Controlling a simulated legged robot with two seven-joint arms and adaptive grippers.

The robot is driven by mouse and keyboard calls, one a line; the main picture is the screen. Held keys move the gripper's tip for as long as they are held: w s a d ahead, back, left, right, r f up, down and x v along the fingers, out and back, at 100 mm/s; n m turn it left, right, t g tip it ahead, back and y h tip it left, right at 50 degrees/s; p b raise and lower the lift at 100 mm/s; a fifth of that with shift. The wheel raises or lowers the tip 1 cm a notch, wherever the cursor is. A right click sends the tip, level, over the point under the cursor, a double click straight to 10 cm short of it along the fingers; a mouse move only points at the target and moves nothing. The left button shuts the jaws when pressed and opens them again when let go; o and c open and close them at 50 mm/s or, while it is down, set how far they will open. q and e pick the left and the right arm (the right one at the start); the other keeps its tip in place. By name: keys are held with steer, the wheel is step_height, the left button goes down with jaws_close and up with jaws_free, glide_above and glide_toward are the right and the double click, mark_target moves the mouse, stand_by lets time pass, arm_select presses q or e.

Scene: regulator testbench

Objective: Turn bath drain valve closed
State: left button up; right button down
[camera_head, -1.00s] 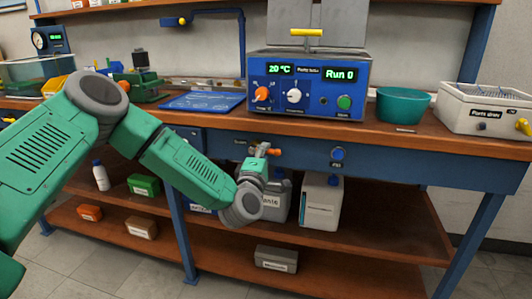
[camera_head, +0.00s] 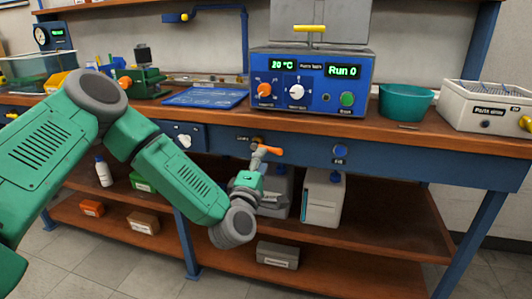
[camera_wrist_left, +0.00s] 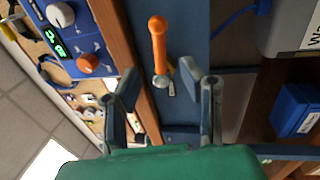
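The drain valve has an orange lever (camera_head: 270,150) on a metal body under the bench's front edge. The lever points right, roughly level, in the head view. In the left wrist view, which is turned sideways, the orange lever (camera_wrist_left: 157,40) points up from its metal pivot. My left gripper (camera_head: 256,168) is just below and left of the lever in the head view. In the wrist view its two fingers (camera_wrist_left: 160,78) are spread wide, with the pivot end between the tips in the picture and nothing gripped. Whether they touch the valve I cannot tell. My right gripper is not in view.
A blue control box (camera_head: 310,82) and a green bowl (camera_head: 405,102) stand on the bench. A blue knob (camera_head: 340,151) sits on the bench front right of the valve. White (camera_head: 323,200) and grey (camera_head: 276,198) containers stand on the shelf behind and right of my gripper.

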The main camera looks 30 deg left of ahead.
arm_select(q)
steer(key=v, duration=0.6)
steer(key=shift+s+f, duration=0.2)
